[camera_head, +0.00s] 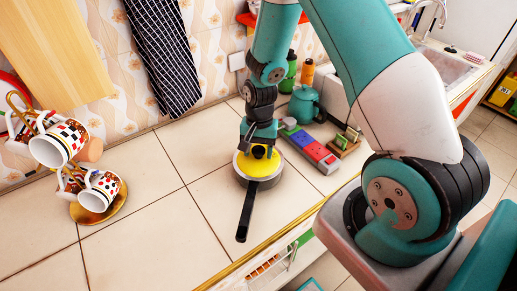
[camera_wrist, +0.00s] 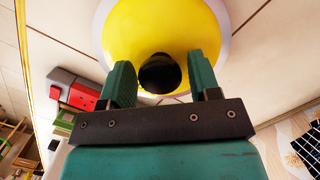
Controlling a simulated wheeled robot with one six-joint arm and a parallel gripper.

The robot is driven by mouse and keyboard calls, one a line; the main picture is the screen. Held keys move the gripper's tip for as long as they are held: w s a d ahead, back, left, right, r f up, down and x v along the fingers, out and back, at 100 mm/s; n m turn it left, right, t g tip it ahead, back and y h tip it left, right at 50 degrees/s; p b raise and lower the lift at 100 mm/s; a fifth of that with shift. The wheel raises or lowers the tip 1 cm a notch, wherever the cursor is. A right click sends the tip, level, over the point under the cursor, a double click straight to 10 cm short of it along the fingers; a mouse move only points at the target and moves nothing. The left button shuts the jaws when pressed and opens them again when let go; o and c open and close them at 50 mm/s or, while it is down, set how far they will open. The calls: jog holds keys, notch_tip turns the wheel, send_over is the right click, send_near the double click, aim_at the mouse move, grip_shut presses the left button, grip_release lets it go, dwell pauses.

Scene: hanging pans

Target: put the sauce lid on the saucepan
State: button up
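The saucepan (camera_head: 243,182) stands on the tiled counter, its long black handle (camera_head: 247,212) pointing toward the front edge. The yellow lid (camera_head: 244,164) is at the pan's top, roughly level; whether it rests fully on the rim is hard to tell. My gripper (camera_head: 259,150) points down at the lid from above. In the wrist view, the yellow lid (camera_wrist: 125,35) fills the top centre and its black knob (camera_wrist: 160,74) sits between the two fingers of my gripper (camera_wrist: 163,75). Whether both fingers press on the knob is unclear.
Patterned mugs (camera_head: 59,143) hang on a gold stand at left. A grey, red and blue block (camera_head: 311,148), a teal pot (camera_head: 304,104) and bottles stand right of and behind the pan. Counter is clear left of the pan; its front edge runs below.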

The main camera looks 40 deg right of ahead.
jog(key=shift+o, duration=0.9)
notch_tip(320, 180, up, 23)
jog(key=w+d+p, duration=0.1)
jog(key=p, duration=0.2)
jog(key=shift+w+d, duration=0.4)
jog(key=shift+r, duration=0.1)
jog(key=s+a+n+t+y+b, duration=0.1)
jog(key=s+a+n+y+b, duration=0.2)
jog(key=s+a+n+b, duration=0.4)
jog(key=s+a+n, duration=0.9)
jog(key=s+a, duration=0.2)
jog(key=s, duration=0.2)
jog(key=shift+s+a+r, duration=0.2)
jog(key=shift+s+r, duration=0.15)
jog(key=shift+r, duration=0.05)
dwell(0.8)
